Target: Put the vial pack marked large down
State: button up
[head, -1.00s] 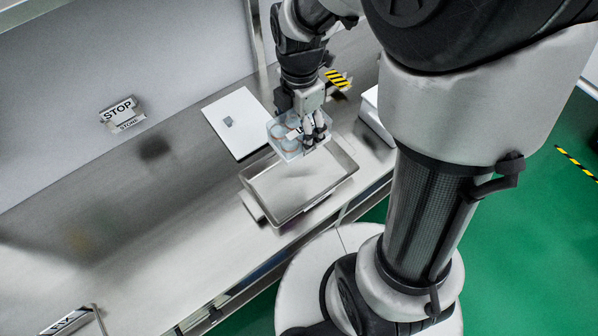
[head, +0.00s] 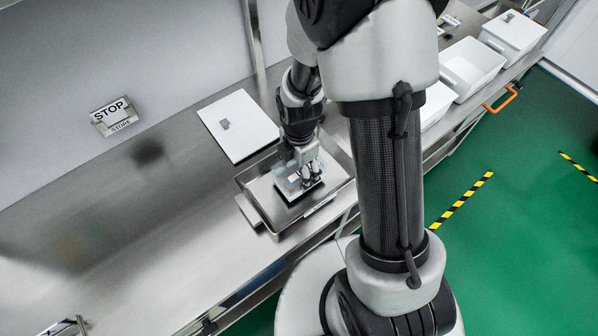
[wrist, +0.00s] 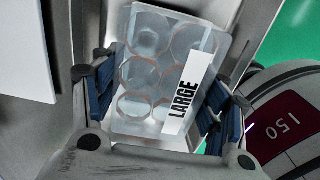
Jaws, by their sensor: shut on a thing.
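The vial pack marked large (wrist: 147,75) is a clear, frosted block with several round wells and a white label reading LARGE. In the wrist view it sits between the blue-padded fingers of my gripper (wrist: 160,97), which press on its two sides. In the head view the pack (head: 288,184) is over or inside a shallow metal tray (head: 249,200), partly hidden by my gripper (head: 308,176). I cannot tell whether its underside touches the tray floor.
A white flat panel (head: 238,127) with a small grey handle lies behind the tray. White bins (head: 472,68) stand along the bench at the right. The steel bench (head: 130,220) left of the tray is mostly clear.

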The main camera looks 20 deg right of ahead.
jog(key=shift+f, duration=0.9)
jog(key=shift+r, duration=0.1)
jog(key=o, duration=0.8)
jog(key=shift+f, duration=0.2)
jog(key=o, duration=0.4)
jog(key=shift+r, duration=0.15)
